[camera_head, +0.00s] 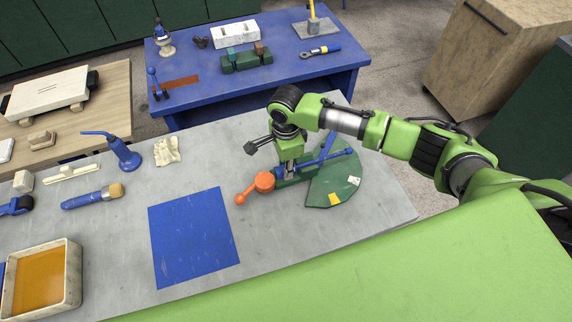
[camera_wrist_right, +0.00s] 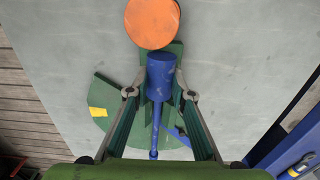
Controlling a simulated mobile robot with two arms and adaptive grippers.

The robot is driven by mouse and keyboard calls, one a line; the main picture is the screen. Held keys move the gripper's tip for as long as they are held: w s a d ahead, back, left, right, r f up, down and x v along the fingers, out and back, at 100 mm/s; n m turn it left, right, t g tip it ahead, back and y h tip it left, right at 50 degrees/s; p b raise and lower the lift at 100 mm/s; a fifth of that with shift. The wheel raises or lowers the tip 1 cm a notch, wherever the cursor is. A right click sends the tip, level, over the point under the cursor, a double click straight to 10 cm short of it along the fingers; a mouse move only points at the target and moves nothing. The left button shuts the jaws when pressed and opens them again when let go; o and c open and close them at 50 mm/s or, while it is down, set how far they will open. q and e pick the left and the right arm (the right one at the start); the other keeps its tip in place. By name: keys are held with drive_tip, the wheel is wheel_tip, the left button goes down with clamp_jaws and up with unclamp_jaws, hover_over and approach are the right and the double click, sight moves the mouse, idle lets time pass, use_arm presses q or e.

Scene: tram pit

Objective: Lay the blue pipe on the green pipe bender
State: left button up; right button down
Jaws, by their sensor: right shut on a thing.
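The green pipe bender (camera_head: 327,187) stands near the right end of the grey table, with a fan-shaped plate and an orange round knob (camera_head: 265,181). My right gripper (camera_head: 290,167) is over its left part, close behind the knob. In the right wrist view, its fingers (camera_wrist_right: 160,94) are shut on the blue pipe (camera_wrist_right: 160,75), which lies lengthwise between them over the bender. The pipe (camera_head: 339,155) also shows beyond the gripper in the head view. A second blue bar (camera_head: 330,140) slants close to it. The gripper partly hides their contact with the bender. My left gripper is out of view.
A blue mat (camera_head: 193,238) lies left of the bender. A blue table (camera_head: 215,85) with tools stands behind. Grey table surface is clear around the mat.

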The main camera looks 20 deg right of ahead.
drive_tip(key=shift+f, duration=0.35)
drive_tip(key=c, duration=1.7)
unclamp_jaws()
wheel_tip(320, 180, up, 12)
drive_tip(key=shift+s+f, duration=0.1)
drive_tip(key=shift+s, duration=0.05)
